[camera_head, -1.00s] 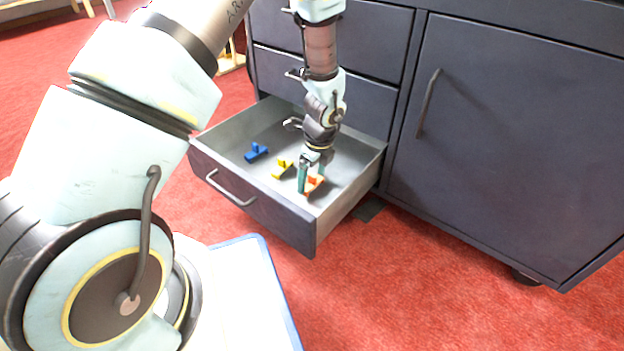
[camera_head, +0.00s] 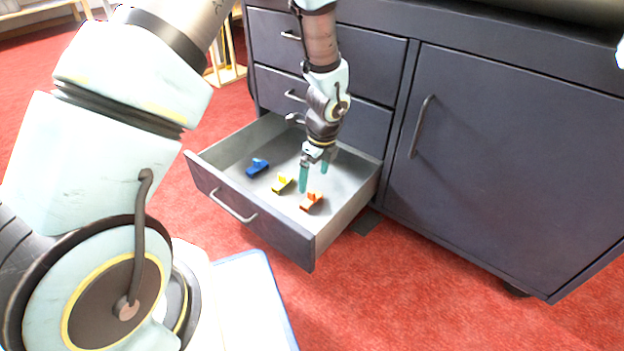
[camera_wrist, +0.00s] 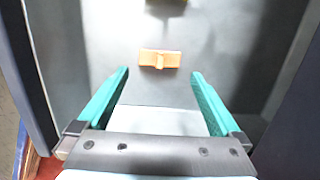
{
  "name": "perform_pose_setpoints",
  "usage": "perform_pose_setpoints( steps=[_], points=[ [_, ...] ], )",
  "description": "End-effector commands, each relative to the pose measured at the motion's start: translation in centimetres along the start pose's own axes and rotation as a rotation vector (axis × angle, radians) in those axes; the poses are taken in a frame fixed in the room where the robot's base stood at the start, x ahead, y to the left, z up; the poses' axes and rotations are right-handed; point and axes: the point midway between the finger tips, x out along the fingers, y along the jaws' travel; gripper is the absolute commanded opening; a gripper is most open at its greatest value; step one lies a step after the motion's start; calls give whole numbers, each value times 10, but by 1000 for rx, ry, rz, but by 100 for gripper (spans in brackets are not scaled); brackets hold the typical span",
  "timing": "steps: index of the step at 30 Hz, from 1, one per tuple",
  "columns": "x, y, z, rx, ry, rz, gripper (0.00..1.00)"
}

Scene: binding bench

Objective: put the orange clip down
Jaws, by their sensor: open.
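The orange clip (camera_head: 312,201) lies on the floor of the open drawer (camera_head: 345,213), near its front right corner. It also shows in the wrist view (camera_wrist: 160,59), ahead of the fingertips and between their lines. My gripper (camera_head: 314,178) is open and empty, with its teal fingers pointing down above the clip and apart from it. The open fingers also show in the wrist view (camera_wrist: 160,76). Nothing hides the clip in the wrist view.
A yellow clip (camera_head: 283,184) and a blue clip (camera_head: 258,167) lie in the same drawer, to the left of the orange one. The drawer walls stand close around my gripper. Closed drawers and a cabinet door (camera_head: 480,160) are behind and to the right.

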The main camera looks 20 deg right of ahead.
Motion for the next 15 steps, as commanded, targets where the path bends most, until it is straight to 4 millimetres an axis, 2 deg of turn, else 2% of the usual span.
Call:
perform_pose_setpoints(
  steps=[1,6,15],
  points=[
    [-17,-1,1,-1,0,-2,100],
    [-39,0,1,1,0,-1,100],
    [-47,0,0,0,0,1,100]
  ],
)
